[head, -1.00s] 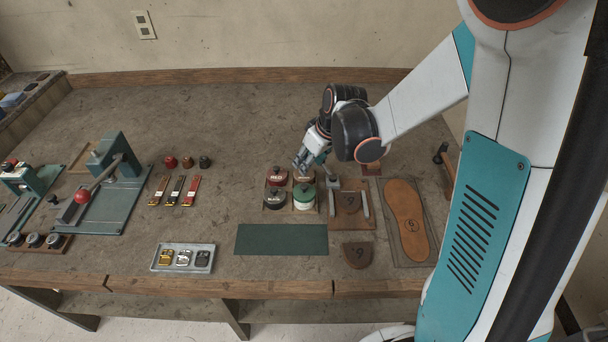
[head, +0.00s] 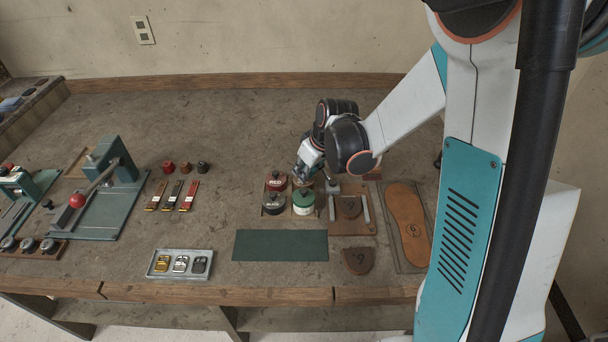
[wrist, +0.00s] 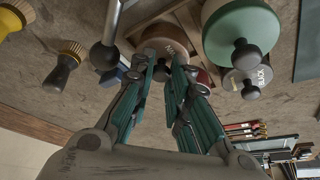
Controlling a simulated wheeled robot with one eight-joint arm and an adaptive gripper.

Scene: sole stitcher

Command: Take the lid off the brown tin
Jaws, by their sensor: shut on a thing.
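The brown tin stands in the back right place of a small wooden rack. In the head view my gripper (head: 305,178) covers most of it. In the wrist view its brown lid (wrist: 168,42), with pale lettering, shows just beyond my fingertips (wrist: 166,66). The fingers are shut on the dark knob at the lid's middle. I cannot tell whether the lid sits on the tin or is raised; the tin's body is hidden.
The green-lidded tin (head: 303,200) stands in front, the red tin (head: 276,180) to the left, the black tin (head: 273,203) front left. A wooden fixture with metal posts (head: 350,210) is close on the right. A green mat (head: 281,245) lies clear in front.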

